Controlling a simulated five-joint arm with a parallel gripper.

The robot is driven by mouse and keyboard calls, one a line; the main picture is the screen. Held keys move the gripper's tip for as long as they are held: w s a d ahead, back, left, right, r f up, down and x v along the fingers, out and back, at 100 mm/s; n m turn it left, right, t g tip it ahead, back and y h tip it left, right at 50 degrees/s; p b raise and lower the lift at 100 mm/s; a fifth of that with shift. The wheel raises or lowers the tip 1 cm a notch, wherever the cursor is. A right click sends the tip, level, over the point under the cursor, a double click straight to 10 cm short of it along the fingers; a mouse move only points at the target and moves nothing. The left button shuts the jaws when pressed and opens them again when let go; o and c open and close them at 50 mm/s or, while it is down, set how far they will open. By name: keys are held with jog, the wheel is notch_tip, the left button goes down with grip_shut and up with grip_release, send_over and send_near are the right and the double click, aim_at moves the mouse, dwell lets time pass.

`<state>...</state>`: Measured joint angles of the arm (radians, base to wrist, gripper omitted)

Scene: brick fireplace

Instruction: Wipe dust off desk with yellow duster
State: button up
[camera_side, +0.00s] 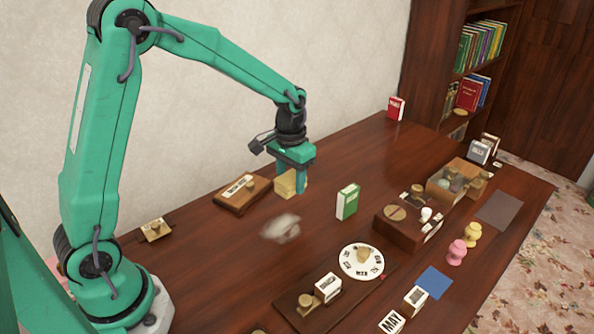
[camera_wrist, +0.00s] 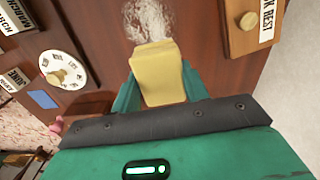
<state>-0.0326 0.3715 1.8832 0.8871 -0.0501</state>
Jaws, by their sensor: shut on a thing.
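My green gripper (camera_side: 303,178) is over the desk (camera_side: 245,262), shut on a yellow block-like duster (camera_side: 287,184). In the wrist view the duster (camera_wrist: 158,75) sits between the two green fingers. I cannot tell from the pictures whether it touches the desk top. A whitish dust patch (camera_side: 282,228) lies on the dark wood, in front of the duster in the side view. The dust patch (camera_wrist: 147,18) also shows just beyond the duster in the wrist view.
A wooden block with a white label (camera_side: 242,190) lies left of my gripper. A green box (camera_side: 347,202) stands to the right. A round white dial (camera_side: 361,262), a wooden organizer (camera_side: 400,228) and pink knobbed pieces (camera_side: 457,252) crowd the right side. Bare desk surrounds the dust.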

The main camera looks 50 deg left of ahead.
jog(key=s+d+f, duration=0.1)
jog(key=s+d, duration=0.1)
jog(key=s, duration=0.7)
jog(key=shift+s+f, duration=0.15)
jog(key=shift+f, duration=0.2)
jog(key=shift+f, duration=0.2)
